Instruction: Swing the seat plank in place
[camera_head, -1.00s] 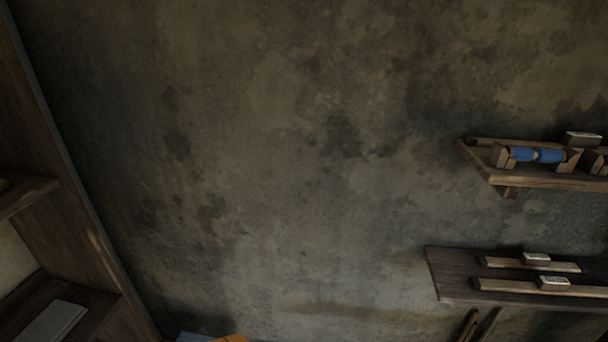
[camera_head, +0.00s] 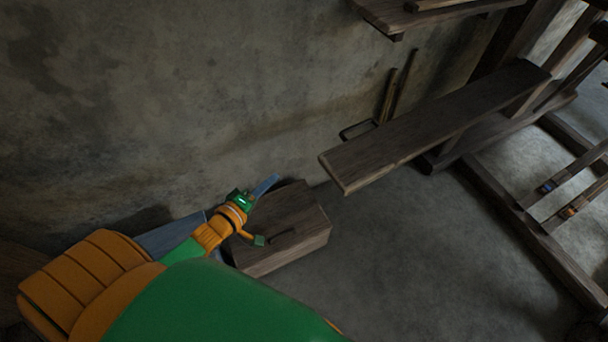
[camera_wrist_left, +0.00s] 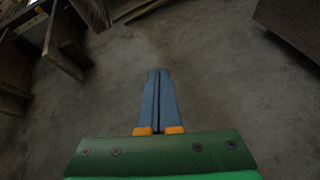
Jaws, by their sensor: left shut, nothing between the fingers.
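The seat plank (camera_head: 430,125) is a long dark wooden board in the head view. It runs from the loom post at the upper right down to a free end at the lower left, above the floor. My left gripper (camera_head: 268,185) is left of that free end and apart from it, over or beside a wooden box. Its blue fingers also show in the left wrist view (camera_wrist_left: 159,100), shut together with nothing between them. My right gripper is not in view.
The wooden box (camera_head: 285,230) sits by the wall below my left gripper. Wooden sticks (camera_head: 392,95) lean on the wall behind the plank. A wall shelf (camera_head: 420,14) is above. Loom beams (camera_head: 530,235) lie at the right. The grey floor (camera_head: 410,260) between is clear.

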